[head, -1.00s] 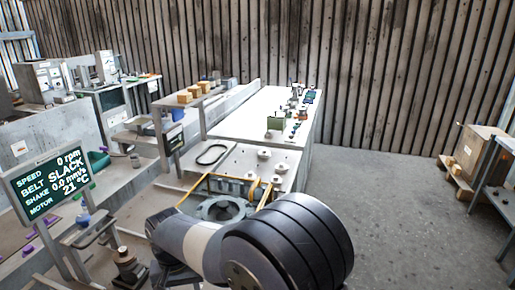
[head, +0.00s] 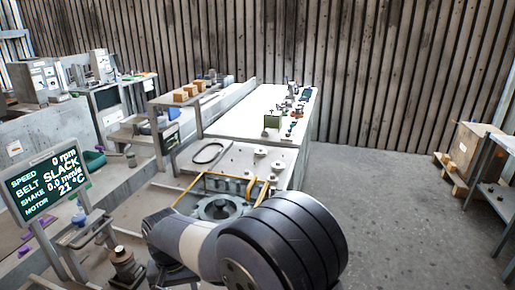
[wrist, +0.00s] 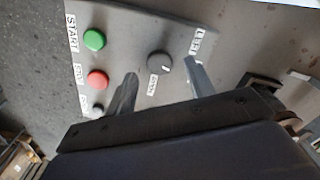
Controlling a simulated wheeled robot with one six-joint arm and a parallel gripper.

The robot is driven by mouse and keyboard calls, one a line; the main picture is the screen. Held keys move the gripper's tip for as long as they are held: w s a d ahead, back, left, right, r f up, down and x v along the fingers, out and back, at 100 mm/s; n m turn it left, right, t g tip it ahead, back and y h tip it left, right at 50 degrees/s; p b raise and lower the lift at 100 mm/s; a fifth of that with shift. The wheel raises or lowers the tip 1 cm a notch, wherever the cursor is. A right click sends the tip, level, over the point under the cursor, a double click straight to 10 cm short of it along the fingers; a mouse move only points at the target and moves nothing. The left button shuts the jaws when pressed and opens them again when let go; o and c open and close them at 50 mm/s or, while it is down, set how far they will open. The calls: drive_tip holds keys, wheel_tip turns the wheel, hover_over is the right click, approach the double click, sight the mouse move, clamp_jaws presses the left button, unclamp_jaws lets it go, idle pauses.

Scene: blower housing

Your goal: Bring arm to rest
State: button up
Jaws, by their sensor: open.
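My arm fills the lower middle of the head view, with its large dark joint nearest the camera; my gripper is hidden there. In the wrist view my gripper (wrist: 160,88) is open, its two grey fingers apart with nothing between them. It is in front of a grey control panel (wrist: 125,40). The panel has a green START button (wrist: 95,40), a red button (wrist: 97,79), a smaller dark button (wrist: 97,110) and a black knob (wrist: 159,64) that shows between the fingers. I cannot tell whether the fingers touch the panel.
A display (head: 48,186) at left reads 0 rpm, belt SLACK, 0.0 mm/s, 21 °C. The blower housing (head: 222,207) sits behind my arm, with a black belt (head: 207,153) lying beyond it. A long white bench (head: 250,115) extends back. Floor (head: 375,210) at right is clear; a crate (head: 470,148) stands there.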

wheel_tip(320, 180, up, 9)
wheel_tip(320, 180, down, 11)
drive_tip(key=shift+f+p, duration=0.1)
drive_tip(key=shift+p, duration=0.2)
drive_tip(key=n+p, duration=0.1)
drive_tip(key=n, duration=0.5)
drive_tip(key=shift+n, duration=0.3)
drive_tip(key=n+p, duration=0.1)
drive_tip(key=n, duration=0.3)
drive_tip(key=shift+n, duration=0.4)
drive_tip(key=shift+r+n, duration=0.2)
drive_tip(key=shift+n, duration=0.1)
wheel_tip(320, 180, up, 10)
drive_tip(key=b, duration=0.1)
drive_tip(key=shift+r, duration=0.25)
